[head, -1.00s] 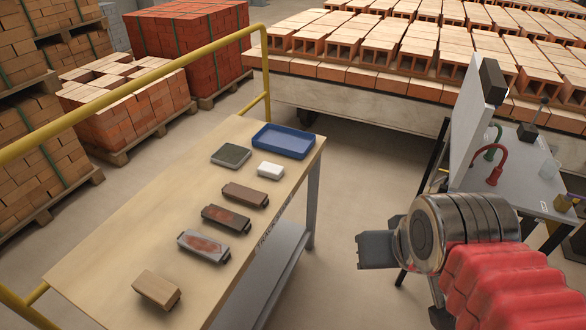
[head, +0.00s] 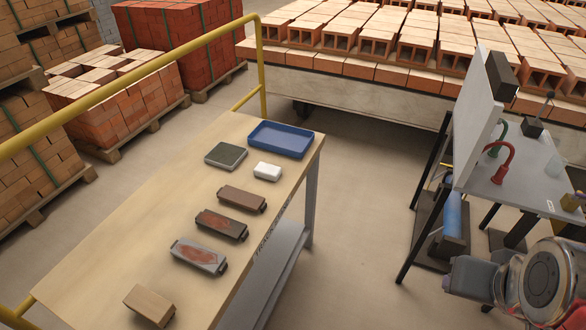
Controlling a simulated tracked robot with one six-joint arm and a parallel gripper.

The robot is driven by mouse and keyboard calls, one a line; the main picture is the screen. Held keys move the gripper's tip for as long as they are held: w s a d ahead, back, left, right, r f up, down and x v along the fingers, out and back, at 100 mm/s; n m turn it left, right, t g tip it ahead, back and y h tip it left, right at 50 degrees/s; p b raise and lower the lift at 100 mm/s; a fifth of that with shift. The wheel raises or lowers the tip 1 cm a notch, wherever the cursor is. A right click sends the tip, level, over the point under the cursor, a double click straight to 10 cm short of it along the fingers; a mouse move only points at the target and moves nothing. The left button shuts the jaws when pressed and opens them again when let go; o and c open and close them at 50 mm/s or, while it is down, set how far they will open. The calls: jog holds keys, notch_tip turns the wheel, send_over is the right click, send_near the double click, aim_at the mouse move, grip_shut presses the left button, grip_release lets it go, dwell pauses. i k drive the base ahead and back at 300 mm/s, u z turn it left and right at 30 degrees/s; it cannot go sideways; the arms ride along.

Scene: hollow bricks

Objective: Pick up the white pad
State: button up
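The white pad (head: 267,171) is a small white block lying on the wooden-topped table. It sits just in front of the blue tray (head: 281,139) and right of a dark grey-green square pad (head: 226,155). Nothing covers it. At the lower right, part of my arm's end and my gripper (head: 464,277) show, well to the right of the table and apart from everything on it. The fingers are seen too poorly to tell whether they are open or shut.
A brown block (head: 242,198), a dark block with a reddish patch (head: 221,224), a grey block with a reddish patch (head: 199,256) and a tan block (head: 149,305) line the table. A yellow rail (head: 130,76) runs along its far left side. A grey bench (head: 515,180) stands right.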

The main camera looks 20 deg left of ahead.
aim_at(271, 172)
jog(key=z, duration=0.75)
jog(key=i, duration=1.75)
jog(key=u, duration=2.25)
